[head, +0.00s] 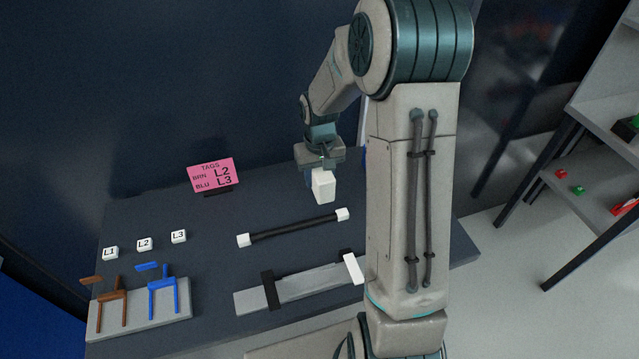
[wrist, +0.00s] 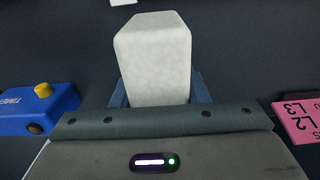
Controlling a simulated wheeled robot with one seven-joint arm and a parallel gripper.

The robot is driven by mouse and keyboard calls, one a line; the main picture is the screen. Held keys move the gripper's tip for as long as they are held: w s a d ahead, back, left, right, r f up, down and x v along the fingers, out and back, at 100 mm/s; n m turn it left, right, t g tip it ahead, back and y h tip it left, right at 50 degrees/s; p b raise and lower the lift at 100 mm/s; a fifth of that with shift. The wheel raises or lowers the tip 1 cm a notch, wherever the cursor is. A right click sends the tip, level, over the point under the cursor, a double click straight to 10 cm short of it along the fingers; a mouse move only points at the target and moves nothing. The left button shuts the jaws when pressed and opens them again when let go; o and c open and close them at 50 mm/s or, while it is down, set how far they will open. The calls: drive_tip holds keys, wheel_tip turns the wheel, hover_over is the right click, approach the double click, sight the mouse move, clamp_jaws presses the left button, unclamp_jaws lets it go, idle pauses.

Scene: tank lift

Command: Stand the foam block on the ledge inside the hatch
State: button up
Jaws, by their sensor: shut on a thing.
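The white foam block (head: 323,188) is held in my gripper (head: 319,172), above the dark table. In the wrist view the block (wrist: 153,55) stands out between the two blue fingers of my gripper (wrist: 158,92), which is shut on it. The block's far end and its long sides are clear of the fingers. I cannot make out a hatch or a ledge inside one in either view. My arm covers part of the right side of the table in the head view.
On the table (head: 150,210) are a pink tag card (head: 214,175), white L1, L2 and L3 blocks, a black bar with white ends (head: 293,228), a grey strip (head: 310,284), and brown and blue pieces. A blue timer (wrist: 38,112) is left in the wrist view. Shelves (head: 600,190) stand right.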

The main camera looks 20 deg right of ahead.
drive_tip(key=shift+w+f, duration=0.15)
drive_tip(key=shift+w, duration=0.05)
drive_tip(key=shift+f+p, duration=0.4)
drive_tip(key=shift+f, duration=1.6)
drive_tip(key=shift+f, duration=0.2)
drive_tip(key=o, duration=1)
drive_tip(key=shift+c, duration=0.2)
drive_tip(key=shift+r, duration=0.15)
